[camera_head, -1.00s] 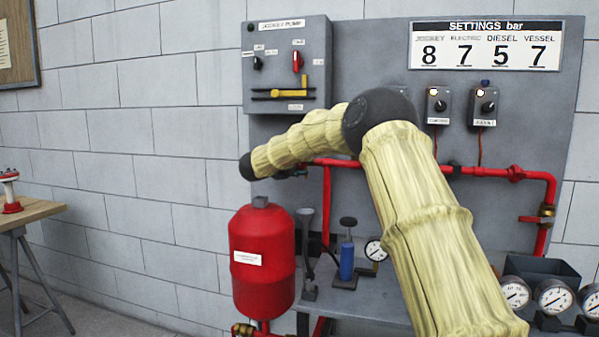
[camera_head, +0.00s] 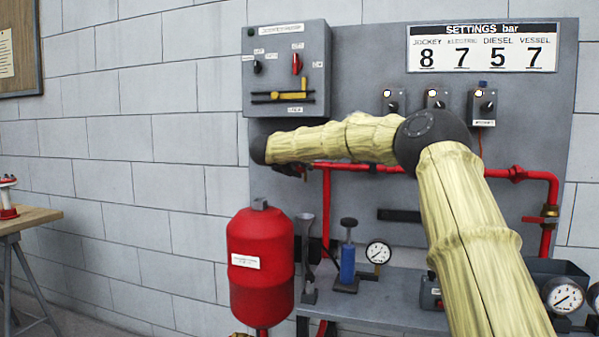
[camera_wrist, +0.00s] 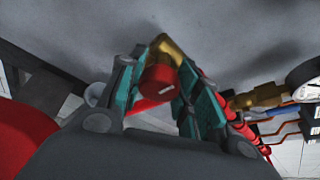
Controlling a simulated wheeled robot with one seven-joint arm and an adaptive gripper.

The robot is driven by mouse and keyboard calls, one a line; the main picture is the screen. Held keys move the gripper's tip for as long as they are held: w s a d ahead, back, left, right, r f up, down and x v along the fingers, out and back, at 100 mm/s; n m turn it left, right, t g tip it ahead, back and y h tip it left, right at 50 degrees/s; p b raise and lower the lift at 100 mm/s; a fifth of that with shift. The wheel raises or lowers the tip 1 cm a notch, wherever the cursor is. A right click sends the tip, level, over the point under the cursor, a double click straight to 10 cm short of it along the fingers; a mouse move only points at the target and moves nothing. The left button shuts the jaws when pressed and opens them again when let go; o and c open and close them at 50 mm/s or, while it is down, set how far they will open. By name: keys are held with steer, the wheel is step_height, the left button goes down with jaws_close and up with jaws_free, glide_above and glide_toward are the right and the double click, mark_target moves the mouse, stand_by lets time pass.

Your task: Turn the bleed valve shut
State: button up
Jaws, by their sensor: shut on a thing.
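In the wrist view the bleed valve shows as a dark red round knob (camera_wrist: 157,79) with a small white mark, on a brass fitting (camera_wrist: 168,48). My gripper (camera_wrist: 160,85), with teal pads, has one finger on each side of the knob and is shut on it. In the head view the valve is hidden behind my forearm and wrist. Only a small dark part of my gripper (camera_head: 290,170) shows there, below the wrist and near the left end of the red pipe (camera_head: 345,167). The knob's turn angle cannot be read.
A red tank (camera_head: 262,265) stands below my wrist. A control box (camera_head: 288,68) with a yellow lever is on the panel above. A blue-bodied device (camera_head: 347,262) and a pressure gauge (camera_head: 378,253) stand on the grey shelf (camera_head: 375,312).

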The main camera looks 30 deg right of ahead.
steer(key=shift+d+f, duration=0.1)
steer(key=shift+f, duration=0.15)
steer(key=o, duration=1.1)
steer(key=shift+d, duration=0.15)
steer(key=shift+c, duration=0.2)
steer(key=shift+a+r, duration=0.2)
steer(key=v, duration=1.2)
